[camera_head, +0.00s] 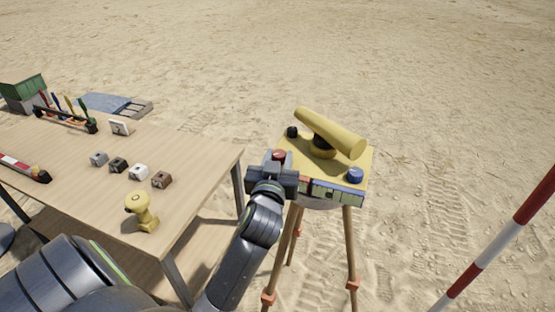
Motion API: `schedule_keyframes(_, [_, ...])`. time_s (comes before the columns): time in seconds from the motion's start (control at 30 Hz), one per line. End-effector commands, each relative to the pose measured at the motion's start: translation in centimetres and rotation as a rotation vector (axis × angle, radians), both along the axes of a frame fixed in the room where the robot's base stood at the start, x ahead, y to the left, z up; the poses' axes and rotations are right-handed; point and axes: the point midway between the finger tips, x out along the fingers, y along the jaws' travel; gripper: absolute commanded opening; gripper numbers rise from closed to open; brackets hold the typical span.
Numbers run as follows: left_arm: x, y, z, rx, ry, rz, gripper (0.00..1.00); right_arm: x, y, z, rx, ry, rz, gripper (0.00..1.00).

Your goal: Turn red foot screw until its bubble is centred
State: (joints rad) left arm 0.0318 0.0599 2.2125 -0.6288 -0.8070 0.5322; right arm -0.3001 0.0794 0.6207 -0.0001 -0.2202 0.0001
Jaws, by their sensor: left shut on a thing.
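The yellow levelling instrument (332,133) stands on a tripod (349,245) to the right of the table. The red foot screw (279,155) is at the left corner of its yellow plate. My left gripper (274,170) is at that corner, shut on the red foot screw, and partly hides it. A blue foot screw (355,174) is at the right corner and a black one (292,132) at the back left. Coloured strips (331,191) run along the plate's front edge; the bubbles are too small to make out. My right gripper is not in view.
A red-and-white pole (497,239) leans at the right. Open sand surrounds the tripod.

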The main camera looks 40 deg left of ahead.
Motion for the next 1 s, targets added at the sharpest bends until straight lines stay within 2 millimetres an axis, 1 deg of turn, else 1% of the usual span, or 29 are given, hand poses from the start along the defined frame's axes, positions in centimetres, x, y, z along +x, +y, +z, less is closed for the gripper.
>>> schedule_keyframes(0.5, [0.01,-0.04,0.12,0.000,-0.001,0.017,0.09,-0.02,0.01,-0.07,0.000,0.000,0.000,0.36])
schedule_keyframes(0.53, [0.01,-0.04,0.12,0.000,-0.001,0.017,0.36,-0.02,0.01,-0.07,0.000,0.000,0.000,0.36])
schedule_keyframes(0.67, [0.01,-0.04,0.12,0.000,-0.001,0.016,0.53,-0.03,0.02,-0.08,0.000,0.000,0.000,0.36])
schedule_keyframes(1.0, [0.03,-0.07,0.08,0.000,0.000,0.015,0.54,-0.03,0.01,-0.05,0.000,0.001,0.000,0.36])
